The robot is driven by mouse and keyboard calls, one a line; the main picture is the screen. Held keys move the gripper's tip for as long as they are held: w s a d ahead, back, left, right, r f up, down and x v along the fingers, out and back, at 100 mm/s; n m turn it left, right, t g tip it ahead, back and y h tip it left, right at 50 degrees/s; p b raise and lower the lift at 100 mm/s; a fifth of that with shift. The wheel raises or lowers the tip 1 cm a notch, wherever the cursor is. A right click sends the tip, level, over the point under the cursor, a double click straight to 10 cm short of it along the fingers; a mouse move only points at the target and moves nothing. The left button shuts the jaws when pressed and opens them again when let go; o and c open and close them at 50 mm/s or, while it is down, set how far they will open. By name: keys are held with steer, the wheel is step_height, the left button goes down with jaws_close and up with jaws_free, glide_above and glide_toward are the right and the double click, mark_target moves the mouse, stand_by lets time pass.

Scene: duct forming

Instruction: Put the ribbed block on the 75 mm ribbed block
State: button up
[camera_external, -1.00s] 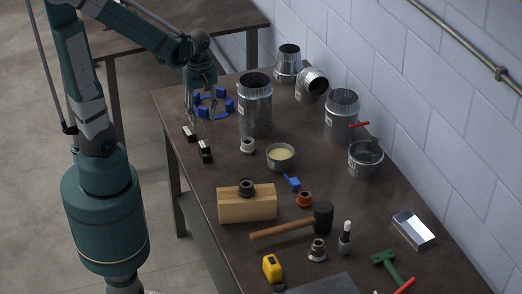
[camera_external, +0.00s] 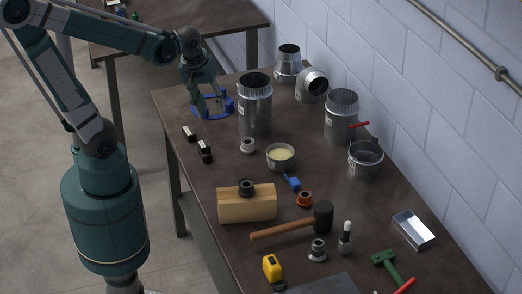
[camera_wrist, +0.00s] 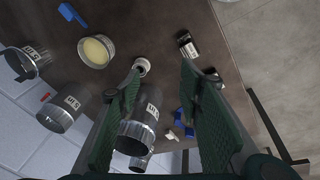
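My gripper (camera_external: 212,108) is open over the blue ring-shaped fixture (camera_external: 226,103) at the far left of the table; its fingers stand apart with nothing visible between them in the wrist view (camera_wrist: 162,72). Two small dark blocks with pale faces lie apart on the near left edge: one farther back (camera_external: 189,133), one closer (camera_external: 205,151). In the wrist view one of them shows upper right (camera_wrist: 187,46); the other is partly behind the right finger. I cannot read ribs or sizes, so I cannot tell which block is the 75 mm one.
A tall metal duct (camera_external: 255,112) stands just right of my gripper, with more duct pieces (camera_external: 341,115) along the wall. A grey collar (camera_external: 247,146), a tin (camera_external: 280,157), a wooden block (camera_external: 247,205) and a mallet (camera_external: 285,228) lie closer. Table around the dark blocks is mostly clear.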

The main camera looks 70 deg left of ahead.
steer(key=d+r+m+t, duration=0.4)
steer(key=d+r+m, duration=0.4)
steer(key=m, duration=0.3)
steer(key=shift+s+d+r+h, duration=0.15)
steer(key=shift+s+r+h, duration=0.15)
steer(key=shift+r, duration=0.25)
